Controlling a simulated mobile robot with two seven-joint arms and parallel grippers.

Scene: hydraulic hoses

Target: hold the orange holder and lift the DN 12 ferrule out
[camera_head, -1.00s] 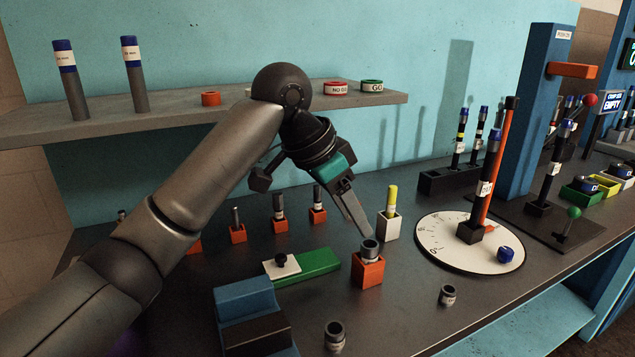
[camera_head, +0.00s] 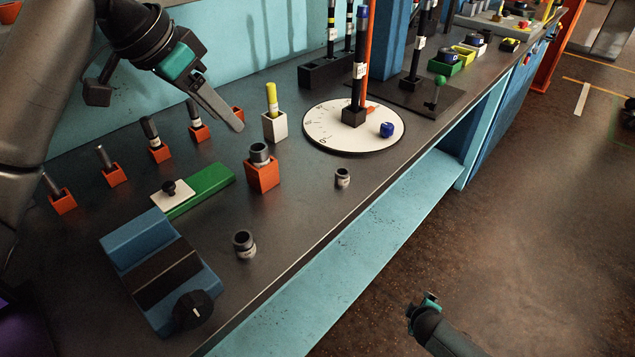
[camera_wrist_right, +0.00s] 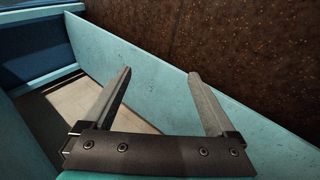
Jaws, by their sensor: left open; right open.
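The orange holder (camera_head: 263,178) stands on the grey bench in the head view. A dark grey ferrule with a light band (camera_head: 260,154) sits upright in its top; no DN marking is readable. My left gripper (camera_head: 237,124) is just up and left of the ferrule, pointing down to the right, apart from it and empty. Its two fingers overlap in this view. My right gripper (camera_head: 430,301) is low over the floor in front of the bench, away from the holder. In the right wrist view its fingers (camera_wrist_right: 159,75) are spread with nothing between them.
Two loose ferrules (camera_head: 343,177) (camera_head: 244,244) stand nearer the front edge. A green block with a white plate (camera_head: 208,187) and a blue fixture (camera_head: 155,262) lie left. A white holder with a yellow-topped pin (camera_head: 274,126) and a round dial (camera_head: 330,139) stand behind.

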